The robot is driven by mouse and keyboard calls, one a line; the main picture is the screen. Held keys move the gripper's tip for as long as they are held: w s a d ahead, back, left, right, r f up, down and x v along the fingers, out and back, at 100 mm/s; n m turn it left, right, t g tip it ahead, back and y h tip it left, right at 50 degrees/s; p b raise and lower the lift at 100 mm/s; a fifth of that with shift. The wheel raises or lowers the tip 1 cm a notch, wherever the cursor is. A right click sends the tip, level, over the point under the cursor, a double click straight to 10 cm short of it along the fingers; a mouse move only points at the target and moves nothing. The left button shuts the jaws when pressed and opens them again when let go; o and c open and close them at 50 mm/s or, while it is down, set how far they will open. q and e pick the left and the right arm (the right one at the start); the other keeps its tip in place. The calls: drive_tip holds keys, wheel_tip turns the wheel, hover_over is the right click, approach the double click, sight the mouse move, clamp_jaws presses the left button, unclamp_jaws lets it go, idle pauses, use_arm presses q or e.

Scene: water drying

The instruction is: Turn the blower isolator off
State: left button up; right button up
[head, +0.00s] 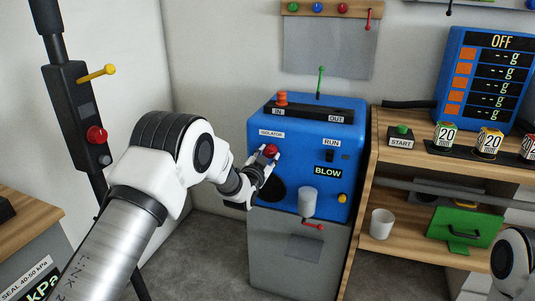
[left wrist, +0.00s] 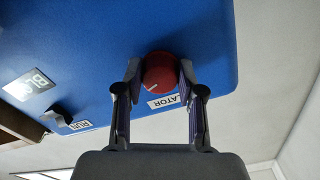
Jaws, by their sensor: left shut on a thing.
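The blue blower machine (head: 300,115) stands on a grey base in the middle of the head view. Its red isolator knob (head: 270,150) is on the front face, below the ISOLATOR label (head: 271,133). My left gripper (head: 266,158) is shut on the knob, with a finger on either side. In the left wrist view the red knob (left wrist: 159,72) sits between the fingertips and shows a white mark on its face. The label is partly covered by a finger there. Part of my right arm shows at the lower right edge of the head view; its gripper is out of view.
A RUN switch (head: 330,155) and a BLOW sign (head: 328,171) are right of the knob. A white cylinder (head: 308,201) projects from the machine's front. A wooden shelf (head: 390,150) at right holds a START button (head: 401,133), and a white cup (head: 381,223) stands lower.

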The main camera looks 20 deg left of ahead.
use_arm(q)
drive_tip(key=n+p, duration=0.1)
drive_tip(key=n, duration=0.2)
drive_tip(key=shift+n, duration=0.3)
drive_tip(key=n+p, duration=0.1)
drive_tip(key=n, duration=0.2)
drive_tip(key=shift+d+n, duration=0.1)
drive_tip(key=shift+n, duration=0.2)
drive_tip(key=n, duration=0.3)
drive_tip(key=shift+n+p, duration=0.3)
drive_tip(key=shift+d+n, duration=0.1)
drive_tip(key=shift+n, duration=1.5)
drive_tip(key=shift+p, duration=0.3)
drive_tip(key=o, duration=1.1)
drive_tip(key=shift+o, duration=0.2)
